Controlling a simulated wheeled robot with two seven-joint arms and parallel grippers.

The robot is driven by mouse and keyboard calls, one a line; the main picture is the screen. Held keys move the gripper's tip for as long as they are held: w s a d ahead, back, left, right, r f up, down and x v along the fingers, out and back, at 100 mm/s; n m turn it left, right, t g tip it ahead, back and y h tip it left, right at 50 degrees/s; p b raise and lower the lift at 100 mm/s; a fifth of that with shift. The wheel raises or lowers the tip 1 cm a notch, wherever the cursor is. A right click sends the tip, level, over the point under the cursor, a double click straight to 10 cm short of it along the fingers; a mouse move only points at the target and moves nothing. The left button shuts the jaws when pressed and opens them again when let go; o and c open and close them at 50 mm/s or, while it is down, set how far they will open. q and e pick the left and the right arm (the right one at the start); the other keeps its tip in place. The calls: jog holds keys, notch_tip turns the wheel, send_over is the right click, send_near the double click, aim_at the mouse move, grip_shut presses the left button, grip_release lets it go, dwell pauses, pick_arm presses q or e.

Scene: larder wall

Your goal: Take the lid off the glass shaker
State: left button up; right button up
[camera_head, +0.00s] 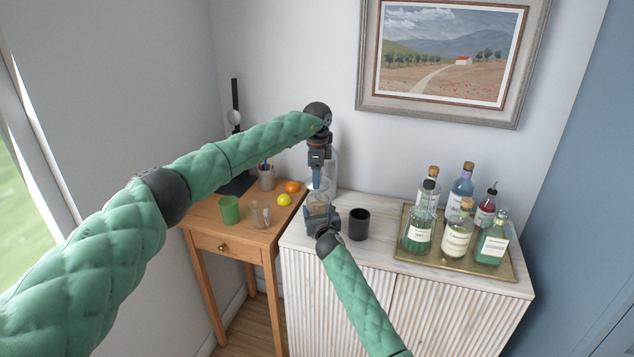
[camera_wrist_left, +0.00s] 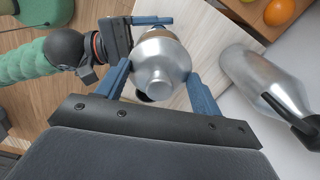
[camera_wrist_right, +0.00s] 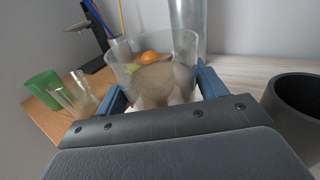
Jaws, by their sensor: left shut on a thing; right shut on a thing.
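The metal lid (camera_wrist_left: 162,62) sits between the blue fingers of my left gripper (camera_wrist_left: 165,85), which is shut on it. In the head view my left gripper (camera_head: 316,182) points down, directly above the glass shaker. The clear glass shaker (camera_wrist_right: 155,75) stands between the fingers of my right gripper (camera_wrist_right: 158,88), which is shut on its body. Its rim looks open in the right wrist view, with no lid on it there. In the head view my right gripper (camera_head: 322,220) is low at the cabinet's left end. The lid largely hides the glass in the left wrist view.
A tall shiny vessel (camera_wrist_left: 262,80) stands close behind the shaker. A black cup (camera_head: 359,224) is just right of my right gripper. A brass tray (camera_head: 450,266) with several bottles is further right. A wooden table (camera_head: 240,240) with glasses and fruit stands left.

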jog(key=o, duration=1.5)
jog(key=shift+c, duration=0.2)
